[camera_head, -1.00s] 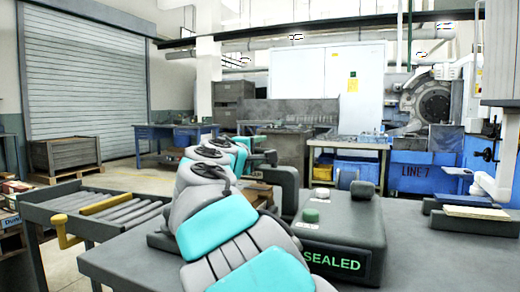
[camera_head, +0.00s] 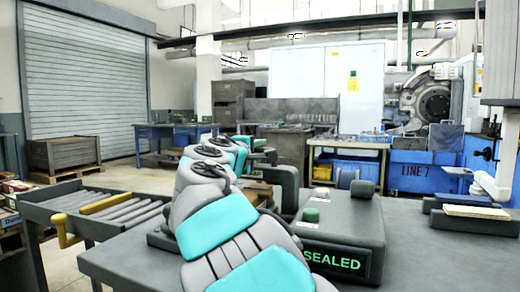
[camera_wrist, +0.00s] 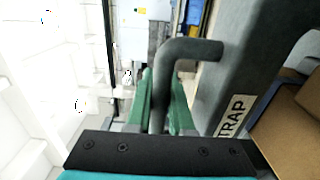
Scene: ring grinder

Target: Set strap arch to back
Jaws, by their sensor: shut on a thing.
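The strap arch (camera_wrist: 245,60) is a dark grey body in the wrist view, with a white label (camera_wrist: 233,117) of which "TRAP" can be read. A bent dark grey handle (camera_wrist: 195,48) stands out from its side. My gripper (camera_wrist: 163,95) has green fingers on either side of this handle, shut on it. In the head view a dark grey upright part (camera_head: 284,180), which seems to be the arch, stands behind the sealing unit (camera_head: 345,225). That unit has a green "SEALED" display (camera_head: 333,260). My arm hides the gripper and handle there.
A roller conveyor (camera_head: 115,215) with a yellow handle stands at the left of the grey table (camera_head: 135,260). A brown box (camera_wrist: 290,120) lies beside the arch.

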